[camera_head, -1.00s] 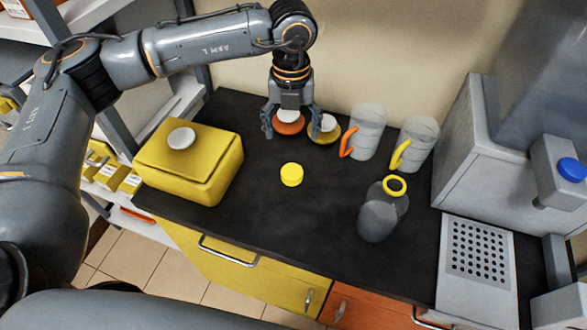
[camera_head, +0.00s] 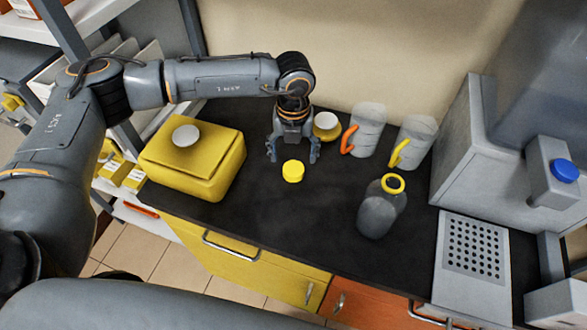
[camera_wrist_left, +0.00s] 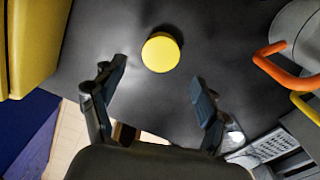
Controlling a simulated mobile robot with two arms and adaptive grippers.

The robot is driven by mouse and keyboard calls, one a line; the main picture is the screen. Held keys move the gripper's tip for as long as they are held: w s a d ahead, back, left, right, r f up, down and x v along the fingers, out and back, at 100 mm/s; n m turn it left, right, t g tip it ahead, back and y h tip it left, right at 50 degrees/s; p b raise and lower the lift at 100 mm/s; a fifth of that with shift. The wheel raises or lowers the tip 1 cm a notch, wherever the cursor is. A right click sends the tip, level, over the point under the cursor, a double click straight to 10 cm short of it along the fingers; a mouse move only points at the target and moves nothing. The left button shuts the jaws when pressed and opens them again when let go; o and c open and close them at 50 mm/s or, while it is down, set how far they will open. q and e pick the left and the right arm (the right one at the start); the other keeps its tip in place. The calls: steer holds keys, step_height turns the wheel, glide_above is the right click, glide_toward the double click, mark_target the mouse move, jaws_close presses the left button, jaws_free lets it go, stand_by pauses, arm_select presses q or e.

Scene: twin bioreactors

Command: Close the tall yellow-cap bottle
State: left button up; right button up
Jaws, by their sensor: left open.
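The tall grey bottle (camera_head: 377,212) stands upright on the black counter, right of centre. Its neck has a yellow ring (camera_head: 393,183) and looks open at the top. A round yellow cap (camera_head: 293,171) lies on the counter to the left of the bottle, apart from it. My left gripper (camera_head: 292,160) is open and empty just behind the cap in the head view. In the left wrist view the cap (camera_wrist_left: 160,52) shows ahead of and between the spread fingers (camera_wrist_left: 160,85), touching neither. My right gripper is not in view.
A yellow box (camera_head: 205,165) with a white disc stands at the left. Two clear jugs, with orange (camera_head: 349,139) and yellow (camera_head: 400,153) handles, and a yellow-rimmed jar (camera_head: 326,127) stand at the back. A grey machine (camera_head: 475,150) fills the right. Counter between cap and bottle is clear.

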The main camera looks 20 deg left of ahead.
mark_target(293, 168)
arm_select(q)
steer(key=shift+f, duration=0.15)
steer(key=f, duration=0.1)
steer(key=f+p, duration=0.1)
steer(key=f, duration=0.1)
steer(key=f+p, duration=0.1)
steer(key=shift+w+f, duration=0.2)
steer(key=shift+w, duration=0.05)
steer(key=shift+f, duration=0.25)
steer(key=shift+c, duration=0.3)
steer(key=c, duration=0.9)
